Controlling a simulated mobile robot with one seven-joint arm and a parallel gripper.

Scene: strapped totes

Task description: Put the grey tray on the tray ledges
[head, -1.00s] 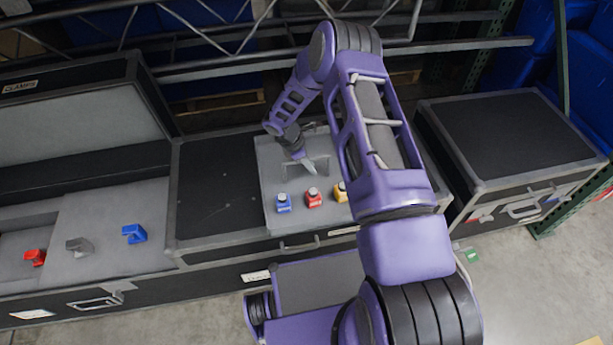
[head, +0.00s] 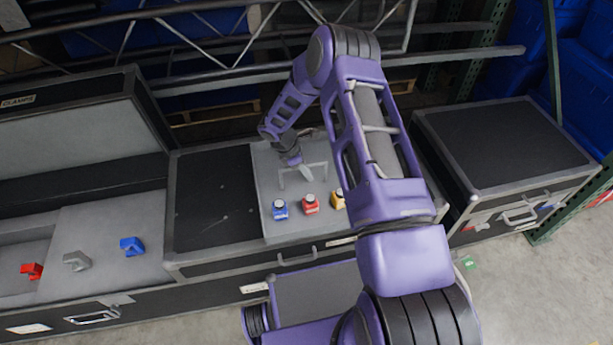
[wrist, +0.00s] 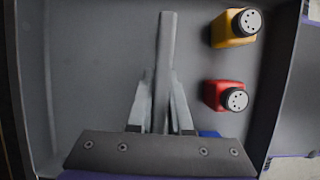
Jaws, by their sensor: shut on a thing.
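The grey tray (head: 264,190) is a flat panel with an upright loop handle (head: 283,180), over the black top of the middle case. A blue, a red and a yellow bottle-like piece stand in a row along its front. My gripper (head: 303,168) is shut on the tray's handle. In the wrist view the fingers (wrist: 163,100) close on both sides of the handle bar, with the tray (wrist: 95,60) level behind. I cannot tell whether the tray touches the case top. I cannot pick out the tray ledges for certain; my arm hides the tray's right side.
A closed black case (head: 505,145) stands at right. The middle case top (head: 210,200) left of the tray is clear.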

